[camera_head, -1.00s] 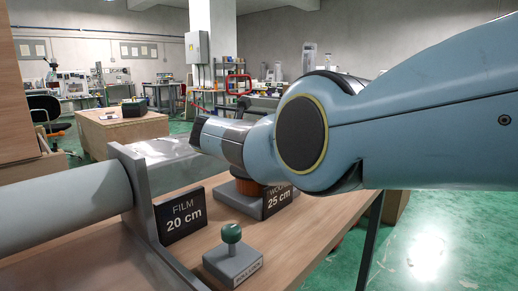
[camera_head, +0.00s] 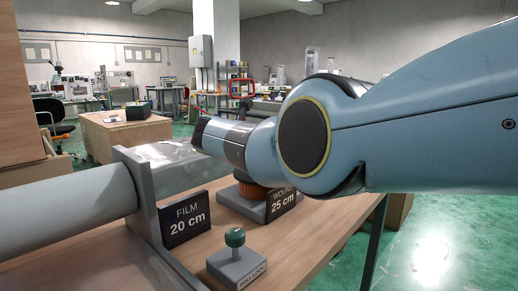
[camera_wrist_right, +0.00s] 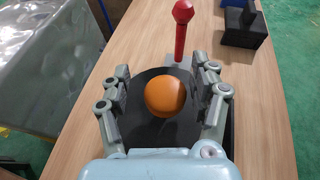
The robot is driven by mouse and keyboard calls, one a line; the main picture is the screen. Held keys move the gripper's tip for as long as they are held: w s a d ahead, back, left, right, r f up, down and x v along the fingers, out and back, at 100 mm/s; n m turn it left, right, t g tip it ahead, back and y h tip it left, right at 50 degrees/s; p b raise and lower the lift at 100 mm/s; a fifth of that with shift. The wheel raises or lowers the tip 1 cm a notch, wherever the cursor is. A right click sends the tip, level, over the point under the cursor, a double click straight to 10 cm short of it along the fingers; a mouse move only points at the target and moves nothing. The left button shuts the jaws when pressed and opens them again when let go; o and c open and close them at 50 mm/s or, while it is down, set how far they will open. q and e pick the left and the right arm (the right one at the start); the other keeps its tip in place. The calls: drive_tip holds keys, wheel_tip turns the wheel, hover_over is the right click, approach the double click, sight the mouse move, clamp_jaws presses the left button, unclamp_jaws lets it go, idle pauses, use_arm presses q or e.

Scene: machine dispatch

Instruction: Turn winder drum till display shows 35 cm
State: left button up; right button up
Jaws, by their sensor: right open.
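The winder base (camera_head: 242,204) stands on the bench in the head view. Its sign (camera_head: 284,202) reads "WOUND 25 cm", and an orange part (camera_head: 250,189) shows above the base; the rest is hidden behind my right arm. In the right wrist view the dark round drum (camera_wrist_right: 152,128) carries an orange knob (camera_wrist_right: 165,96). My right gripper (camera_wrist_right: 164,90) is open, its fingers on both sides of the knob and apart from it. A film sign (camera_head: 187,218) reads "FILM 20 cm" beside a grey roll (camera_head: 65,212). My left gripper is not in view.
A grey block with a green-topped lever (camera_head: 236,262), labelled "ROLL LOCK", stands at the bench front. A red-topped post (camera_wrist_right: 182,30) and a dark block (camera_wrist_right: 245,27) stand beyond the drum. Clear film (camera_wrist_right: 40,60) lies to its left.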

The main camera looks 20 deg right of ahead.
wheel_tip(320, 180, up, 10)
idle(0.5)
drive_tip(key=shift+o, duration=0.2)
drive_tip(key=shift+a, duration=0.1)
